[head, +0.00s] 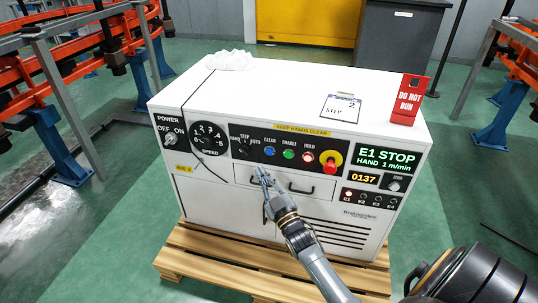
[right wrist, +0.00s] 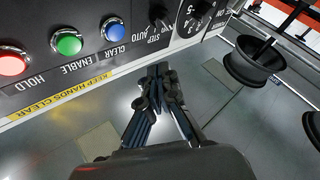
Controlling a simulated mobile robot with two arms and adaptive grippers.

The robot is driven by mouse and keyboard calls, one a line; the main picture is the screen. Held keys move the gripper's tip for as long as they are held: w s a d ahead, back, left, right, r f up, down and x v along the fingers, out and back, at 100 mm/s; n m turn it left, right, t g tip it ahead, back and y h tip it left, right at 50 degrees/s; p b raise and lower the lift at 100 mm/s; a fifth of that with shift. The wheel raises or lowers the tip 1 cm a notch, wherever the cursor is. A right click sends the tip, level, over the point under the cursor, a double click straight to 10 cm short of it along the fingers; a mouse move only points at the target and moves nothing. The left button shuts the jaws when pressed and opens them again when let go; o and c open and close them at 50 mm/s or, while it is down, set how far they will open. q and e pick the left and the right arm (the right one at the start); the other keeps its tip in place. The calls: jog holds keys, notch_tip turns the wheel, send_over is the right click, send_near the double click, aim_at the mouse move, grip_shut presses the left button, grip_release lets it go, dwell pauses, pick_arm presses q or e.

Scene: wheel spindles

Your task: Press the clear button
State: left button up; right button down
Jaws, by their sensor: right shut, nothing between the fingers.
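The blue CLEAR button (head: 270,151) is on the black panel of the white control cabinet (head: 200,105). It also shows in the right wrist view (right wrist: 114,29), with its label beside it. My right gripper (head: 263,173) is shut and empty, in front of the cabinet, appearing just below the CLEAR button in the head view. In the right wrist view its fingertips (right wrist: 158,72) are apart from the button, off the panel's edge. My left gripper is not in view.
Beside CLEAR are the green ENABLE button (head: 289,154), the red HOLD button (head: 308,157) and the red stop knob (head: 330,162) on yellow. The display (head: 385,160) reads "E1 STOP". A drawer handle (head: 290,186) lies below the panel. The cabinet stands on a wooden pallet (head: 215,262).

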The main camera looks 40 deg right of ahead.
aim_at(270, 151)
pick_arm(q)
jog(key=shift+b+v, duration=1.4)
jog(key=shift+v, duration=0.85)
pick_arm(e)
jog(key=shift+w+d, duration=1.05)
jog(key=shift+d, duration=0.2)
jog(key=shift+w+d, duration=1)
jog(key=shift+d, duration=0.2)
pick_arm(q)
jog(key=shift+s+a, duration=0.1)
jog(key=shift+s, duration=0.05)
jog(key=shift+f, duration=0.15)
pick_arm(e)
jog(key=shift+w+d, duration=0.3)
